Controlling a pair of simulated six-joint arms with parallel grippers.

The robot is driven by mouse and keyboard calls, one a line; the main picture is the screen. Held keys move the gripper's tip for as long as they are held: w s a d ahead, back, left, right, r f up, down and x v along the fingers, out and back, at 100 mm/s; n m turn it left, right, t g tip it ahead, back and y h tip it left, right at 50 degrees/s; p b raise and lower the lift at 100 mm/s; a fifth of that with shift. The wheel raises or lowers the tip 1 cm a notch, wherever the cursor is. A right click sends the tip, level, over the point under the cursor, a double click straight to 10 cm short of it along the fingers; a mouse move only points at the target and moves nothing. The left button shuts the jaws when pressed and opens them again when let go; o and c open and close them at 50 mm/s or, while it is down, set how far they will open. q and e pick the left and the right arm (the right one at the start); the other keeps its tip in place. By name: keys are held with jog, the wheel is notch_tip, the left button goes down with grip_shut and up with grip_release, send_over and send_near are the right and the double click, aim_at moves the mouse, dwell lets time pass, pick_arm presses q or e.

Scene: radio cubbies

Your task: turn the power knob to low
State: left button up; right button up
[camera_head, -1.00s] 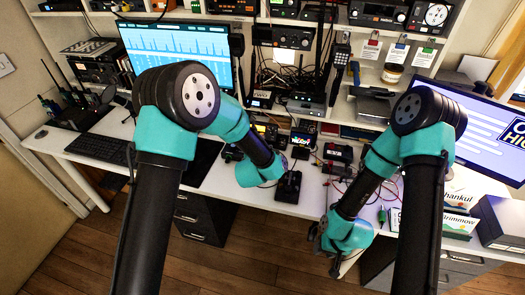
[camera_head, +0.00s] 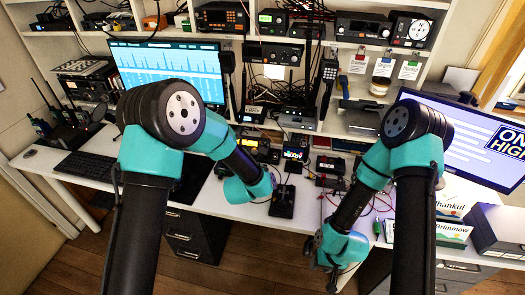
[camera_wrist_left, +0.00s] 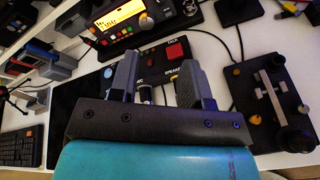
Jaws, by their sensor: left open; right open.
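My left gripper (camera_wrist_left: 158,82) is open in the left wrist view, its two grey fingers spread above the desk with nothing gripped. Between and beyond them is a dark panel (camera_wrist_left: 160,62) with a red square button and small knobs. Beyond it stands a radio with an orange lit display (camera_wrist_left: 115,18) and several knobs. I cannot tell which knob is the power knob; the labels are too small to read. In the head view my left gripper's fingers are mostly hidden by its arm. My right gripper (camera_head: 333,272) is open and empty near the desk's front edge.
A key on a black base (camera_wrist_left: 272,100) lies right of my left gripper. A lit monitor (camera_head: 165,68) and keyboard (camera_head: 86,166) stand left, another monitor (camera_head: 480,140) right. Shelves of radios line the back. Cables (camera_head: 375,205) cross the desk near my right arm.

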pick_arm(q)
jog(key=m, duration=0.8)
jog(key=a+m+h, duration=0.1)
jog(key=m, duration=1.5)
jog(key=shift+w+a+f+m, duration=0.1)
jog(key=shift+w+a+m, duration=0.2)
jog(key=shift+m, duration=0.1)
jog(key=x, duration=1.7)
jog(key=shift+w+d+f, duration=0.1)
jog(key=shift+d+f, duration=0.05)
jog(key=shift+d, duration=0.1)
jog(key=shift+c, duration=0.2)
grip_shut()
